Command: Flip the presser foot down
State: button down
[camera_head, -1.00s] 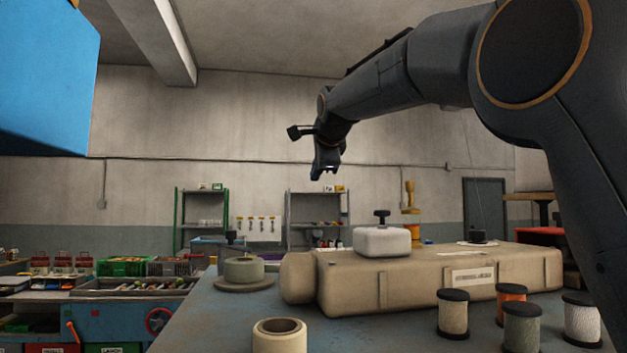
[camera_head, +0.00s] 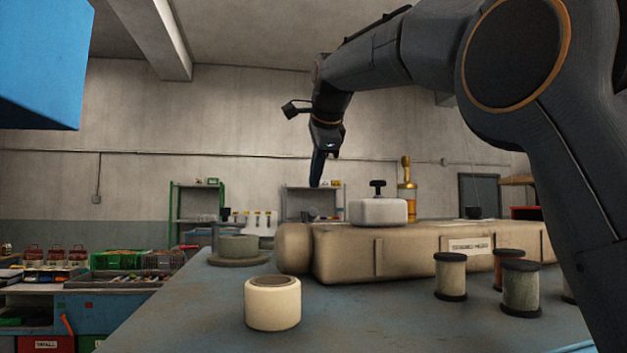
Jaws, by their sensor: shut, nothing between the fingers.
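I cannot make out a presser foot in this view. A long beige body (camera_head: 350,255) with rounded edges and a pale label (camera_head: 469,246) lies across the blue-grey table. A white block (camera_head: 378,211) with a black knob (camera_head: 378,186) on top sits on it. My gripper (camera_head: 316,184) hangs from the arm with its fingers pointing down. It looks shut and empty. In the picture it is above and left of the white block, apart from it. Its depth relative to the beige body is hard to tell.
A cream roll (camera_head: 273,302) stands at the table's front. A grey-green round piece (camera_head: 238,247) sits on a disc behind it, to the left. Several thread spools (camera_head: 520,287) stand at the right near my arm. A blue block (camera_head: 40,65) hangs upper left.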

aim_at(310, 219)
jog(key=p+x, duration=0.1)
jog(key=x, duration=0.2)
jog(key=p+x, duration=0.2)
jog(key=x, duration=0.2)
jog(key=p+x, duration=0.2)
jog(key=x, duration=0.2)
jog(key=shift+w+r, duration=0.2)
jog(key=shift+w, duration=0.35)
jog(key=shift+w+d, duration=0.15)
